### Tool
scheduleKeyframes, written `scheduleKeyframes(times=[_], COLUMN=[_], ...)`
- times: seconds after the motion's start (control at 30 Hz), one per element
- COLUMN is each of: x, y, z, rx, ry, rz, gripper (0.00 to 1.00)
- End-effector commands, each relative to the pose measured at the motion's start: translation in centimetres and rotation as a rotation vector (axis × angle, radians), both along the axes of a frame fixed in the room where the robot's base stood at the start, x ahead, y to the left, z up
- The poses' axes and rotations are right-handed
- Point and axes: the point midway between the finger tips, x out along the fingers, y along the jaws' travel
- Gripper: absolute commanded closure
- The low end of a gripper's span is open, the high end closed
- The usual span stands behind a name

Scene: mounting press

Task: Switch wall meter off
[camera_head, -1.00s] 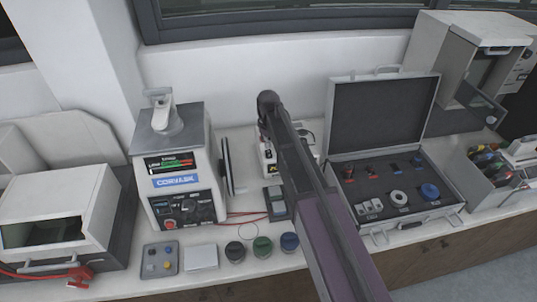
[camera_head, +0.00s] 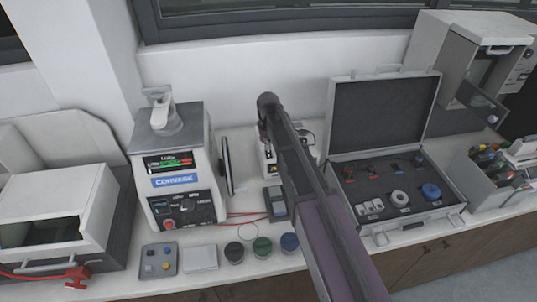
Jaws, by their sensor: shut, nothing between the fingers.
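No meter mounted on the wall can be made out. A grey and white bench instrument (camera_head: 205,160) stands left of centre, with a lit display (camera_head: 168,162), a blue label and a dark control panel (camera_head: 187,211) with a red button. A small white device (camera_head: 270,168) stands behind my arm, partly hidden by it; whether it is the meter, I cannot tell. My arm (camera_head: 305,185) reaches from the bottom right up to the middle. My gripper cannot be made out.
An open case (camera_head: 383,120) with small parts stands right of my arm. A white box-shaped machine (camera_head: 55,215) is at left. Several small jars, including a green one (camera_head: 262,247), and a button box (camera_head: 160,259) line the front edge. A cabinet (camera_head: 470,50) stands far right.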

Motion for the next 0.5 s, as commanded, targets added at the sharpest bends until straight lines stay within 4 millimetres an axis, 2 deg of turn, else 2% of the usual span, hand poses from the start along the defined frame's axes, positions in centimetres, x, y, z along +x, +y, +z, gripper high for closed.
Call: scheduleKeyframes(times=[0.5], x=[0.00], y=[0.00], z=[-0.61], rx=[0.000], ry=[0.000], rz=[0.000], gripper=[1.00])
